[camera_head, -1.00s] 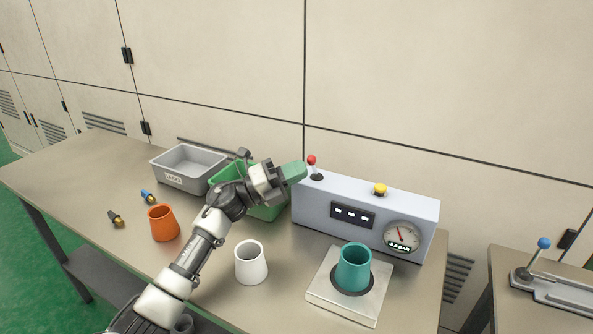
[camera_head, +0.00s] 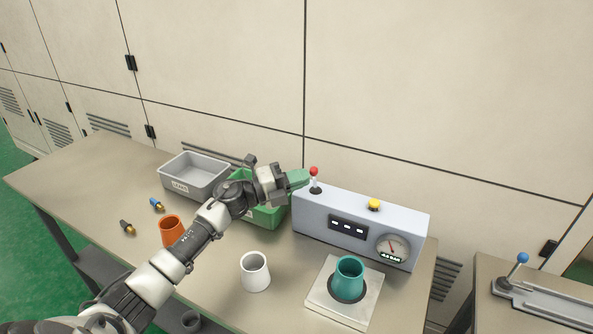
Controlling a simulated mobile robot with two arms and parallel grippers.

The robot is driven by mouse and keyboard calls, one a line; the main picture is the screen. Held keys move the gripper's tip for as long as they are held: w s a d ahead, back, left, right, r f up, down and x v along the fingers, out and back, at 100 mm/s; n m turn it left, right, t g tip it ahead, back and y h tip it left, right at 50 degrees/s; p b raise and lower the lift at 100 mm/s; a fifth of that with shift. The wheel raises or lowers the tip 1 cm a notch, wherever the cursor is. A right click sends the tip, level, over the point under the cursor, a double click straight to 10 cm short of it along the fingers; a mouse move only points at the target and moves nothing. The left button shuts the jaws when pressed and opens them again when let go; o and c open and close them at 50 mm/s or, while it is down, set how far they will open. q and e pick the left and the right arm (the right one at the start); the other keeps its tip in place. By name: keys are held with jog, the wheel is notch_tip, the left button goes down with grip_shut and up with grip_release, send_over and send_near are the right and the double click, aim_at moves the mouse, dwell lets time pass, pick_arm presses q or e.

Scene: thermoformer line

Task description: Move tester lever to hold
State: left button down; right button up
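The tester is a pale blue-grey box (camera_head: 312,215) on the bench, with a display strip, a yellow button (camera_head: 374,204) and a round gauge (camera_head: 393,247) on it. Its lever, with a red ball knob (camera_head: 314,170), stands near upright at the left end of its top. My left gripper (camera_head: 304,177) has green fingers and is right beside the lever, at its left, just below knob height. I cannot tell whether the fingers touch the lever or how far apart they are. My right gripper is not in view.
A teal cup (camera_head: 349,269) stands on a light square plate (camera_head: 337,309) before the tester. A white cup (camera_head: 255,272), an orange cup (camera_head: 172,229), a grey bin (camera_head: 196,172) and a green bin (camera_head: 268,214) share the bench. A blue-knobbed lever (camera_head: 522,258) is on another bench at right.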

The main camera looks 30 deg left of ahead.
pick_arm(q)
jog(key=w+r+n+g+p, duration=0.1)
jog(key=p, duration=0.2)
jog(key=w+n+g+y+p, duration=0.1)
jog(key=p, duration=0.3)
jog(key=w+r+n+g+y+p, duration=0.1)
jog(key=p, duration=0.2)
jog(key=shift+w+a+r+n+p, duration=0.1)
jog(key=shift+w+r+n+p, duration=0.2)
jog(key=shift+p, duration=0.1)
jog(key=shift+w+f+n+g+y+p, duration=0.3)
jog(key=shift+w+n+g+y+p, duration=0.2)
jog(key=shift+w+p, duration=0.15)
jog(key=shift+w+f, duration=0.1)
jog(key=shift+w, duration=0.25)
